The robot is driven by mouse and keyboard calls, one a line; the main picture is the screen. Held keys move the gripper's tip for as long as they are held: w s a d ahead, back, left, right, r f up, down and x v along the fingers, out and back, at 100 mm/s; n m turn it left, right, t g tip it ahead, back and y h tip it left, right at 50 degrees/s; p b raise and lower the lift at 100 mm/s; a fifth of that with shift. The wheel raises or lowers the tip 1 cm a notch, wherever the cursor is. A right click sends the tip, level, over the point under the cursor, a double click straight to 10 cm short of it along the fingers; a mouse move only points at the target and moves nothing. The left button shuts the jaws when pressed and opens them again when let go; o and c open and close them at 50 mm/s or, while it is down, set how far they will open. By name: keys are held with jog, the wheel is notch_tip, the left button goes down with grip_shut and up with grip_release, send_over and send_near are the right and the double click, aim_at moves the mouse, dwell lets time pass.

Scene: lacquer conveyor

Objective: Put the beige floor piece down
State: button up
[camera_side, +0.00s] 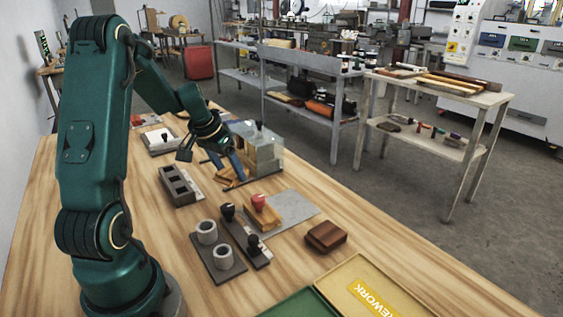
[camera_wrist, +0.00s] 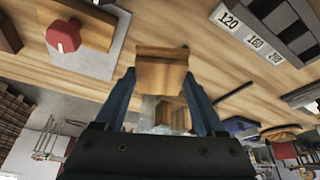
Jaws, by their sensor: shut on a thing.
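The beige floor piece (camera_wrist: 161,76) is a small tan wooden block. In the wrist view it sits between the tips of the two blue fingers of my gripper (camera_wrist: 161,84), which is shut on it. In the side view my gripper (camera_side: 229,168) points down over the table, left of a clear-sided box, with tan wood (camera_side: 229,178) at its fingertips. I cannot tell whether the held piece touches the table. Another tan wooden piece (camera_wrist: 172,113) shows beyond it between the fingers.
A wooden block with a red knob (camera_side: 262,210) rests on a grey plate (camera_side: 292,212). The clear-sided box (camera_side: 263,152) stands close to my gripper. A slotted grey block (camera_side: 177,185), black-knobbed tools (camera_side: 245,235) and a brown block (camera_side: 326,236) are nearby. Bare wood lies between them.

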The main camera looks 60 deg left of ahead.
aim_at(230, 183)
jog(key=shift+w+d+f, duration=0.1)
jog(key=shift+f, duration=2.05)
jog(key=shift+f, duration=0.15)
jog(key=o, duration=1.3)
jog(key=shift+o, duration=0.2)
jog(key=shift+r, duration=0.2)
jog(key=v, duration=1.1)
jog(key=d+r+m, duration=0.3)
jog(key=d+r, duration=0.1)
jog(key=d, duration=1.1)
jog(key=s+d+m+t+h, duration=0.1)
jog(key=s+d, duration=0.7)
jog(key=d, duration=0.1)
jog(key=shift+m+h, duration=0.3)
jog(key=shift+h, duration=0.1)
